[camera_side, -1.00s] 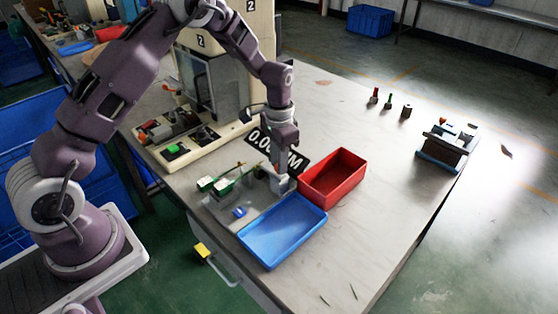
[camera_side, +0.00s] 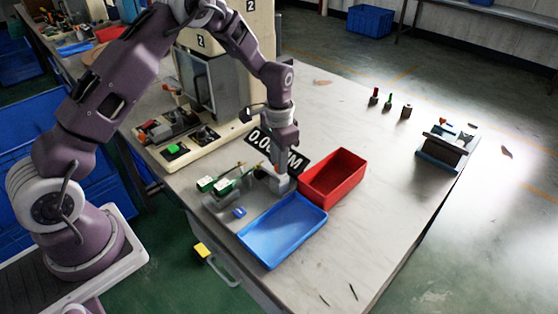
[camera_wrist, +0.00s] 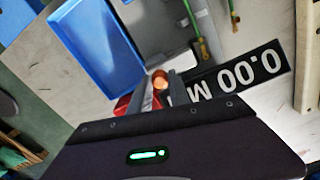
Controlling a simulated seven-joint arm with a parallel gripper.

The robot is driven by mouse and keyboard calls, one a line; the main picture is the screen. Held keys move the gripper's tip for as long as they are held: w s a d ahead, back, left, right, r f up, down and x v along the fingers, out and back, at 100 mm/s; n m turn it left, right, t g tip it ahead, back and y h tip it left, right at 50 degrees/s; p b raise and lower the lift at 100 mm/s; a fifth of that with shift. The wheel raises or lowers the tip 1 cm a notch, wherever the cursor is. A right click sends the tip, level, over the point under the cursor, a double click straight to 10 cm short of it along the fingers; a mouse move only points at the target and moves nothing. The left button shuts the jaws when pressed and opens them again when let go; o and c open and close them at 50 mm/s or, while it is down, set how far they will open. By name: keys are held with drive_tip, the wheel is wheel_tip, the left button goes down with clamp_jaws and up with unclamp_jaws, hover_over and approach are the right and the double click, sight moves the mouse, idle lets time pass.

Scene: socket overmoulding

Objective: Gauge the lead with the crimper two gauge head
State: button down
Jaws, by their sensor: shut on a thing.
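My gripper (camera_side: 279,158) points down over the grey gauge block (camera_side: 279,183) at the right end of a grey gauge plate (camera_side: 222,206). In the wrist view its fingers (camera_wrist: 161,90) are shut on a lead with a round, copper-coloured end (camera_wrist: 160,80). The rest of this lead is hidden by the fingers. I cannot tell whether it touches the gauge block. A black display board (camera_side: 283,150) behind the gripper reads 0.00 and M; it also shows in the wrist view (camera_wrist: 236,78). Crimper two (camera_side: 248,50), a cream press marked 2, stands behind.
A blue tray (camera_side: 283,232) lies in front of the gripper and a red bin (camera_side: 333,178) to its right. Green connectors with leads (camera_side: 222,184) lie on the plate's left. Small upright parts (camera_side: 388,102) and a grey fixture (camera_side: 445,148) stand at the right. The table between is clear.

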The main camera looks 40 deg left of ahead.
sight(267, 164)
idle(0.4)
drive_tip(key=shift+a, duration=2.4)
drive_tip(key=c, duration=1.2)
unclamp_jaws()
wheel_tip(267, 164, up, 7)
drive_tip(key=shift+r, duration=0.15)
